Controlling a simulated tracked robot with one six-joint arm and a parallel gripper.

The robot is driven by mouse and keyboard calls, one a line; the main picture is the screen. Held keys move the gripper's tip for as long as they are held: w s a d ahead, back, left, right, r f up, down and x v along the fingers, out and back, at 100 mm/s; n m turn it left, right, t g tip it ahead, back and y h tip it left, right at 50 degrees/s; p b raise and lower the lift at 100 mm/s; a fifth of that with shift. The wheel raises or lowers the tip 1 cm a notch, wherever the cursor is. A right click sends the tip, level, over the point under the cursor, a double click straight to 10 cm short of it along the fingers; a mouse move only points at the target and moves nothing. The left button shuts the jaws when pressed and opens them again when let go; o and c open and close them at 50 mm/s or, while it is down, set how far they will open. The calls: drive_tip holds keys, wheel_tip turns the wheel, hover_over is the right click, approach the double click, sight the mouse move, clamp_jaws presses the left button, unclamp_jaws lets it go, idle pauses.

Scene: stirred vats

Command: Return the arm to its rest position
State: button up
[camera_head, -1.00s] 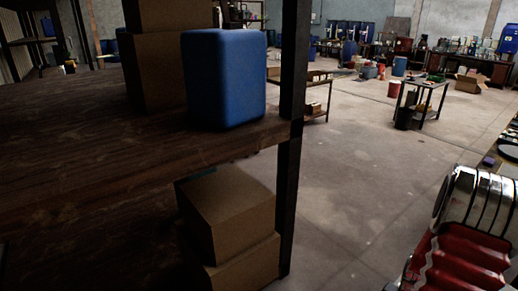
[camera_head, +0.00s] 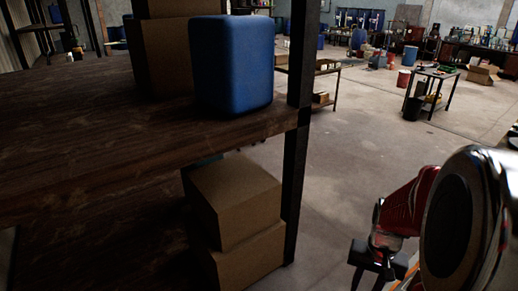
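My arm fills the lower right, with a large chrome joint with a dark round face and a red link behind it. A dark piece at the end of the red link looks like my gripper (camera_head: 372,262). It is small and dark, and I cannot tell whether its fingers are open or shut. I see nothing held in it. It is to the right of the shelf post, over the concrete floor.
A dark wooden shelf (camera_head: 90,150) on the left holds a blue container (camera_head: 233,66) and cardboard boxes (camera_head: 163,58). More boxes (camera_head: 236,200) sit below. A dark post (camera_head: 298,150) edges the shelf. Open floor (camera_head: 350,150) leads to a small table (camera_head: 437,77).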

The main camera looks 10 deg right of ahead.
drive_tip(key=s+a+r+n+t, duration=0.2)
drive_tip(key=a+r+n+t, duration=0.4)
drive_tip(key=a+r, duration=1.2)
drive_tip(key=a+n, duration=0.1)
drive_tip(key=a, duration=0.1)
drive_tip(key=shift+a+r, duration=0.4)
drive_tip(key=shift+s, duration=0.1)
